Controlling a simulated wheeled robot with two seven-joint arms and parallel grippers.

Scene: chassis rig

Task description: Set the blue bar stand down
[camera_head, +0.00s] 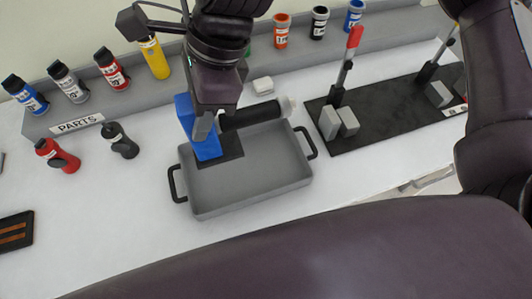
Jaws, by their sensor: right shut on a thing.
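The blue bar stand (208,150) is a bright blue upright piece at the left back of the grey tray (250,190). My right gripper (205,125) comes down from the top and is shut on the blue bar stand, hiding part of it. The stand's lower end shows over the tray, near a dark square patch (232,149). I cannot tell whether it touches the tray floor. A black cylinder with a pale end (258,114) lies beside the gripper, across the tray's back edge. My left gripper is not in view.
A grey shelf with a PARTS label (78,124) and several coloured bottles runs behind. A black board (375,126) with grey blocks is at right.

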